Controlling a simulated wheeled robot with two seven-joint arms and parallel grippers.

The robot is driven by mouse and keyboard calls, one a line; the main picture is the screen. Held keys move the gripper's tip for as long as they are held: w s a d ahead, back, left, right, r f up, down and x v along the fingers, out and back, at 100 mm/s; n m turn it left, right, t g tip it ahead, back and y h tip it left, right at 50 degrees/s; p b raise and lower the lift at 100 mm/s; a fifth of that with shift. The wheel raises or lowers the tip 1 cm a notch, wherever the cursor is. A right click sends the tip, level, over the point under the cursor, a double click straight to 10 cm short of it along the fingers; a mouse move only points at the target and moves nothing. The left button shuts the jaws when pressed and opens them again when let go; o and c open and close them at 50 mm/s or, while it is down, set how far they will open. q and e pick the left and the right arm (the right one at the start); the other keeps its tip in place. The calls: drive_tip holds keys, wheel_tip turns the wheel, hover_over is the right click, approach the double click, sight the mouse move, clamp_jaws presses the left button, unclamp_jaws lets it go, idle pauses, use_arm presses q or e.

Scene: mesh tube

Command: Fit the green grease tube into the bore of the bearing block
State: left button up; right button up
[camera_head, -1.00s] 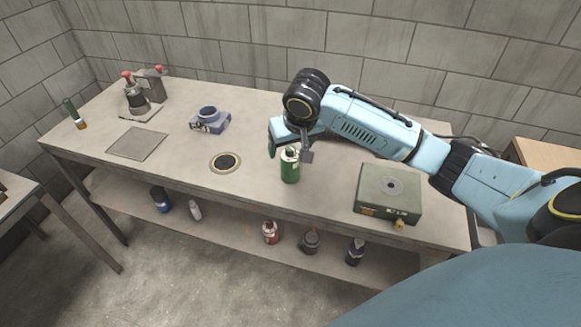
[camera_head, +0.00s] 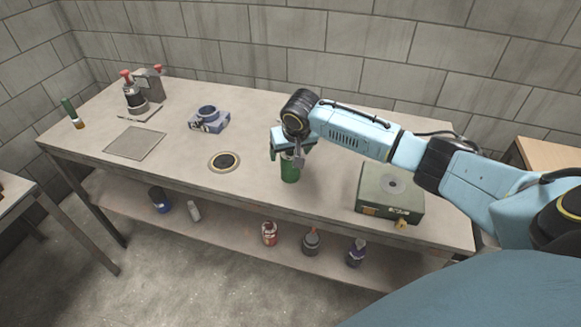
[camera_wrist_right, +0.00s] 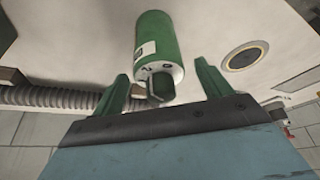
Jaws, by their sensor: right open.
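The green grease tube (camera_head: 289,172) stands upright near the front edge of the bench; its upper part is hidden by my gripper in the head view. The right wrist view shows the tube (camera_wrist_right: 158,38) with its white end and dark tip. My right gripper (camera_wrist_right: 162,84) is open, its green fingers spread on either side of the tube's tip. In the head view this gripper (camera_head: 287,150) is at the tube's top. The blue-grey bearing block (camera_head: 209,122) with its round bore sits further back, left of the tube. My left gripper is not in view.
A green box (camera_head: 389,195) stands to the right. A press-like device (camera_head: 137,98) and a grey plate (camera_head: 136,143) are at the left. Several bottles and cans stand on the lower shelf.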

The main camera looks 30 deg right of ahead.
drive_tip(key=shift+x, duration=1)
drive_tip(key=shift+r, duration=0.1)
drive_tip(key=c, duration=1.2)
